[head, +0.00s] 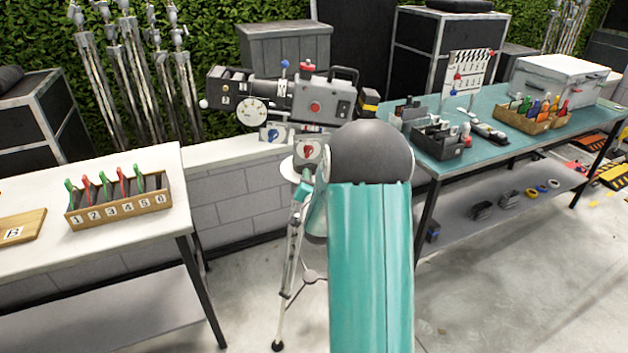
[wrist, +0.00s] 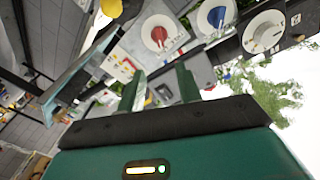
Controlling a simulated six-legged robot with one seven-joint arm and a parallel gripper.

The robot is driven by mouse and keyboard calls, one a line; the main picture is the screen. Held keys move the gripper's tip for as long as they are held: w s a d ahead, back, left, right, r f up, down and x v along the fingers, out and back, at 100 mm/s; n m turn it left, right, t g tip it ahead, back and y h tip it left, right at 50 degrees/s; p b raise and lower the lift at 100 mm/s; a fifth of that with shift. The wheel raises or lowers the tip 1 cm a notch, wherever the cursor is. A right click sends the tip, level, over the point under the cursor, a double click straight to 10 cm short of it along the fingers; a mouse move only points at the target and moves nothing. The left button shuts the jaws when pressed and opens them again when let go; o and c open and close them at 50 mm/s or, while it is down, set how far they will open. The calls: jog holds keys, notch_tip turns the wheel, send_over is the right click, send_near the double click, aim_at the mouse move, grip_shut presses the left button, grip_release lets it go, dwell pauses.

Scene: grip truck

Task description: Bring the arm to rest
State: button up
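My arm (head: 370,260) rises through the middle of the head view, its teal link ending in a dark rounded joint. The joint hides my gripper in that view. In the wrist view my gripper (wrist: 160,80) shows two green fingers standing apart, with no held object visible between them. A film camera on a tripod (head: 315,100) stands just beyond the arm. In the tilted wrist view its red knob (wrist: 159,33), blue knob (wrist: 216,17) and white dial (wrist: 264,32) appear beyond the fingers. I cannot tell whether the fingers touch anything.
A white table (head: 90,238) at left bears a wooden rack (head: 118,207) of numbered, coloured-handle clips. A teal-topped table (head: 480,155) at right bears trays, a clapperboard (head: 467,72) and a white case (head: 560,80). A low block wall (head: 235,195) runs behind. The floor at front right is clear.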

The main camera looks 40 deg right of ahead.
dwell(0.5)
jog(key=s+a+r+n+g+y, duration=0.15)
jog(key=a+r+n+y, duration=0.3)
jog(key=a, duration=0.65)
jog(key=s+a+r+n+g+y, duration=0.1)
jog(key=s+a+r+n+y, duration=0.15)
jog(key=a+r, duration=0.55)
jog(key=s+a+n+g+y, duration=0.1)
jog(key=s+a+n+g, duration=0.2)
jog(key=s+a, duration=0.6)
jog(key=s+a+n+g+y, duration=0.2)
jog(key=s+a, duration=0.7)
jog(key=s, duration=0.6)
jog(key=shift+s+f+n+g+y, duration=0.25)
jog(key=shift+f+n+g+y, duration=0.1)
jog(key=shift+n+g, duration=0.4)
